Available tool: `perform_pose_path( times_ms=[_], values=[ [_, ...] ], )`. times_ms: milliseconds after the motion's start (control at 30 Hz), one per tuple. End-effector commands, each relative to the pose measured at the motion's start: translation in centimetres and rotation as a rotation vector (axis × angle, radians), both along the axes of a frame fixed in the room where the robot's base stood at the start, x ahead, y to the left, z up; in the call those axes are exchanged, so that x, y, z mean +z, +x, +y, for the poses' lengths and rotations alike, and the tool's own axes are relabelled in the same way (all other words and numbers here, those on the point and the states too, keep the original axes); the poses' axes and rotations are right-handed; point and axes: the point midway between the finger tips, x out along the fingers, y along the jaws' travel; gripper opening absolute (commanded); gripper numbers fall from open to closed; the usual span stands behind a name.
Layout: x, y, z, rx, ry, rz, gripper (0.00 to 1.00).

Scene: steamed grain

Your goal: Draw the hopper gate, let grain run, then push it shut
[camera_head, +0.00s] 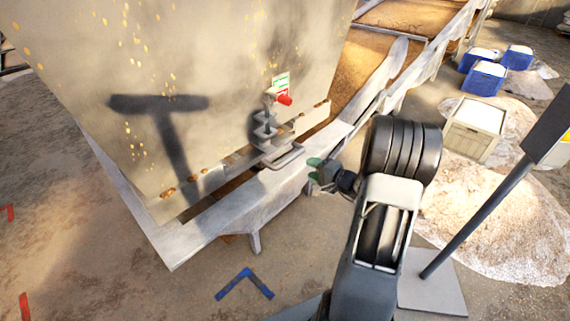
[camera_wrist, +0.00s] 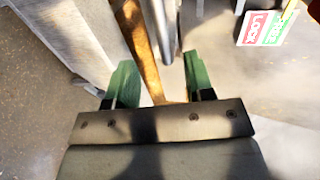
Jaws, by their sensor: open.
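The hopper (camera_head: 215,60) is a large beige, rust-spotted wall filling the upper left of the head view. A grey gate fitting (camera_head: 266,130) with a red knob (camera_head: 285,100) sits on its lower edge, beside a green, white and red label (camera_head: 281,82). My gripper (camera_head: 316,170), with green fingertips, is just right of and below the fitting, apart from it in this view. In the wrist view my gripper (camera_wrist: 160,82) is open, and a grey metal bar (camera_wrist: 160,25) shows beyond the gap between the fingers. Contact cannot be told. The label (camera_wrist: 266,27) is at upper right.
A pale trough edge (camera_head: 195,222) runs below the hopper, with a grain-coloured bed (camera_head: 365,65) behind. A dark panel on a post (camera_head: 485,210) stands at right, near a white heap (camera_head: 500,230), a crate (camera_head: 475,130) and blue bins (camera_head: 484,78). A blue floor mark (camera_head: 246,278) lies in front.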

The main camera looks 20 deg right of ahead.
Motion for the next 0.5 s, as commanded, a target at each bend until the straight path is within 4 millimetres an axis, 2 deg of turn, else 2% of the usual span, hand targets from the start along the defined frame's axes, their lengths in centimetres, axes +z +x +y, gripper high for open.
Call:
perform_pose_path(
  times_ms=[500],
  values=[
    [-1.9, 8.2, 3.6, -0.003, 0.002, -0.001, 0.48]
  ],
)
